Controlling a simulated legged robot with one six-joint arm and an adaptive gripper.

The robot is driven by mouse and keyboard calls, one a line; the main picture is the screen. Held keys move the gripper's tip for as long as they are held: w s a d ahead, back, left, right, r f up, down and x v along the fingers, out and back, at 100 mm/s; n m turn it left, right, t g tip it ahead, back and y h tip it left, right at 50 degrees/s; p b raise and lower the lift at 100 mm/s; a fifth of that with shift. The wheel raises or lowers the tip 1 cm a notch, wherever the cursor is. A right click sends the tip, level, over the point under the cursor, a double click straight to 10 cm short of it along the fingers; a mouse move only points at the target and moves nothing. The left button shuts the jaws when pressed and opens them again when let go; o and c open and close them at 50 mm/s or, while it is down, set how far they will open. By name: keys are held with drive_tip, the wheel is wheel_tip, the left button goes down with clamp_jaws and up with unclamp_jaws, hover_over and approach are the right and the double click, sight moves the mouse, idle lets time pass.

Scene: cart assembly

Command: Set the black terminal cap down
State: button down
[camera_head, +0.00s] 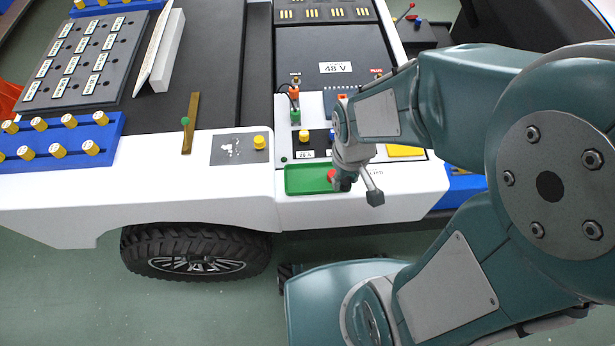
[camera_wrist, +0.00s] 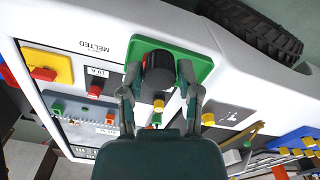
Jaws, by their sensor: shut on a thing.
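My gripper (camera_wrist: 158,72) is shut on the black terminal cap (camera_wrist: 160,70), a round dark piece between its two fingertips in the wrist view. A bit of red (camera_wrist: 145,62) shows at the cap's left side. The cap is over the green tray (camera_wrist: 199,68); I cannot tell whether it touches the tray floor. In the head view my gripper (camera_head: 345,182) is at the right end of the green tray (camera_head: 303,180). There a red piece (camera_head: 331,175) shows beside the fingers, and the cap is mostly hidden by the gripper.
A green-and-orange terminal post (camera_head: 294,112) rises behind the tray. The left part of the tray is clear.

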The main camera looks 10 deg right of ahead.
drive_tip(key=w+a+f, duration=0.3)
drive_tip(key=w+a, duration=0.2)
hover_over(301, 180)
wheel_tip(301, 180, down, 6)
drive_tip(key=shift+s+d, duration=0.1)
drive_tip(key=shift+f, duration=1.6)
drive_tip(key=shift+f, duration=0.1)
drive_tip(key=c, duration=0.6)
unclamp_jaws()
